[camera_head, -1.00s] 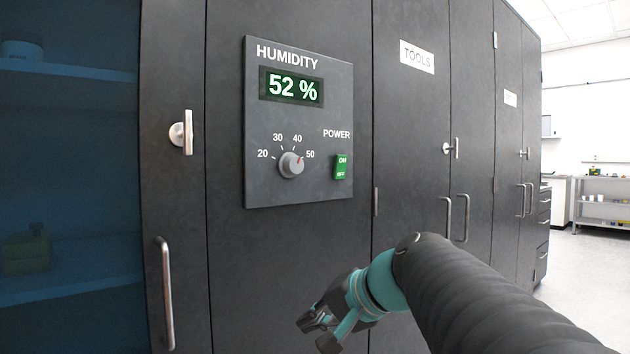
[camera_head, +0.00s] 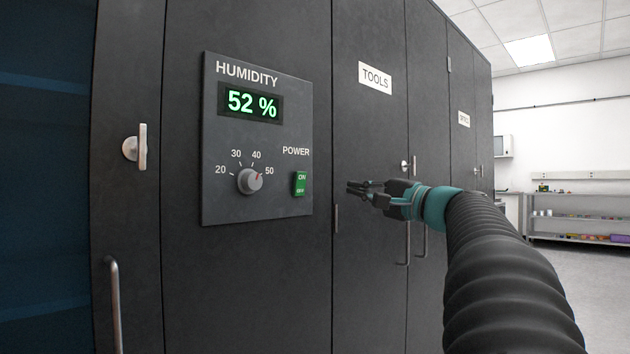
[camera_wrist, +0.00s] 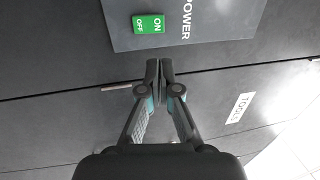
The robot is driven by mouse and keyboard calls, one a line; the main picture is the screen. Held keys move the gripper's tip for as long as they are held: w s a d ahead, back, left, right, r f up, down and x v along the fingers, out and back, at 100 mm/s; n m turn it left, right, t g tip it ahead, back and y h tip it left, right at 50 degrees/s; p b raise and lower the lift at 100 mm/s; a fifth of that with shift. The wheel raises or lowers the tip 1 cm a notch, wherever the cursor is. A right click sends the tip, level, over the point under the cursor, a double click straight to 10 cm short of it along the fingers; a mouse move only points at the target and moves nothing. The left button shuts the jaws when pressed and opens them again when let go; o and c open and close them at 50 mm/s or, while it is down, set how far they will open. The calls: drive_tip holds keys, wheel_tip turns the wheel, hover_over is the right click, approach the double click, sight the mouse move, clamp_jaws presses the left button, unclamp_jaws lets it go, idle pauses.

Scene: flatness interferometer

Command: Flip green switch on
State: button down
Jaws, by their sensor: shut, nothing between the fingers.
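The green switch (camera_head: 300,183) sits under the word POWER at the lower right of the grey humidity panel (camera_head: 225,205). It is marked ON at the top and OFF at the bottom. Which side is pressed in cannot be told. In the wrist view the switch (camera_wrist: 148,24) lies past my fingertips, a little to the left, with the picture turned sideways. My gripper (camera_head: 352,187) is shut and empty, to the right of the switch at about its height, apart from it. The gripper also shows in the wrist view (camera_wrist: 159,66), fingertips together.
The panel has a lit display (camera_head: 251,103) reading 52 % and a grey knob (camera_head: 250,181). Dark cabinet doors with handles (camera_head: 408,243) and a TOOLS label (camera_head: 375,77) stand to the right. A silver latch (camera_head: 137,147) sticks out at the left. Open floor lies at the right.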

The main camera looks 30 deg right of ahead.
sight(303, 174)
drive_tip(key=p+x, duration=0.2)
drive_tip(key=x, duration=1.2)
drive_tip(key=shift+p, duration=0.4)
drive_tip(key=shift+w+a+r, duration=0.15)
drive_tip(key=shift+w+r, duration=0.1)
drive_tip(key=shift+w, duration=0.1)
drive_tip(key=shift+s, duration=0.1)
drive_tip(key=s+d+r, duration=0.1)
drive_tip(key=s+d, duration=0.1)
drive_tip(key=s, duration=0.4)
drive_tip(key=s+d+r+b, duration=0.1)
drive_tip(key=s+d, duration=0.1)
drive_tip(key=s, duration=0.5)
drive_tip(key=shift+d+r+b, duration=0.2)
drive_tip(key=shift+d+b, duration=0.1)
drive_tip(key=shift+d, duration=0.1)
drive_tip(key=shift+w, duration=0.1)
